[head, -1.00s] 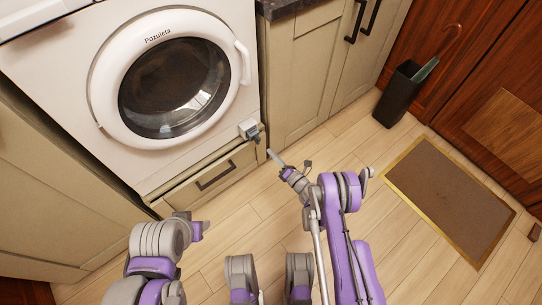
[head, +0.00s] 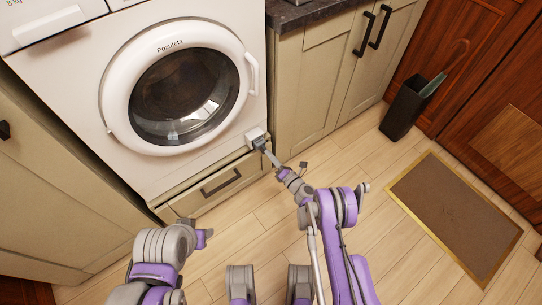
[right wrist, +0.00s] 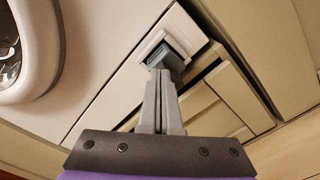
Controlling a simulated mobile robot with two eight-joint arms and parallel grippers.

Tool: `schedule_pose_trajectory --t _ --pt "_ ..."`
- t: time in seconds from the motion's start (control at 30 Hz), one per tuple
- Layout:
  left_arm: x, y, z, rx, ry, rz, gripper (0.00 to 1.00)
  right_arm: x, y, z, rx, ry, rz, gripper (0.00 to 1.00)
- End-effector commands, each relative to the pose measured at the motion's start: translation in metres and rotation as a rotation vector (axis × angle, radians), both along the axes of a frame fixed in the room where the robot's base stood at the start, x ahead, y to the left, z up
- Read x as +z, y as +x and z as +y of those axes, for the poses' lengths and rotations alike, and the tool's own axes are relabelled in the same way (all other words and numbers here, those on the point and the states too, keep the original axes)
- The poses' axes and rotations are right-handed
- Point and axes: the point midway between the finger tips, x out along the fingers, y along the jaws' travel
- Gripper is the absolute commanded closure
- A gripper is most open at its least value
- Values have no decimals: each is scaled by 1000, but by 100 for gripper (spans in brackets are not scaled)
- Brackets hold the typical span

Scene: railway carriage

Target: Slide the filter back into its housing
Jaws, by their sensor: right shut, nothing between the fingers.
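The filter shows in the head view as a small dark grey block (head: 260,144) against a pale square part at the lower right corner of the washing machine front. The right wrist view shows the dark grey block (right wrist: 168,57) sticking out of the white, stepped surround (right wrist: 178,38). How deep it sits cannot be told. My right gripper (head: 266,150) is shut and empty, its fingertips (right wrist: 160,74) together right at the block's near end. Whether they touch it is unclear. My left arm is folded at the lower left; its fingers do not show.
The washing machine (head: 120,165) stands above a drawer (head: 190,190) with a dark handle. Beige cupboards flank it. A black bin (head: 402,115) and a brown mat (head: 455,215) are at the right. The wooden floor between is free.

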Motion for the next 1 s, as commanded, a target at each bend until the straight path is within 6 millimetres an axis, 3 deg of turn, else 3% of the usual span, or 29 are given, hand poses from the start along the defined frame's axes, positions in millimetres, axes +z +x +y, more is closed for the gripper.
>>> schedule_pose_trajectory --t 1.0 --pt "-12 2 0 0 0 3 50 0 16 12 1 0 -1 100"
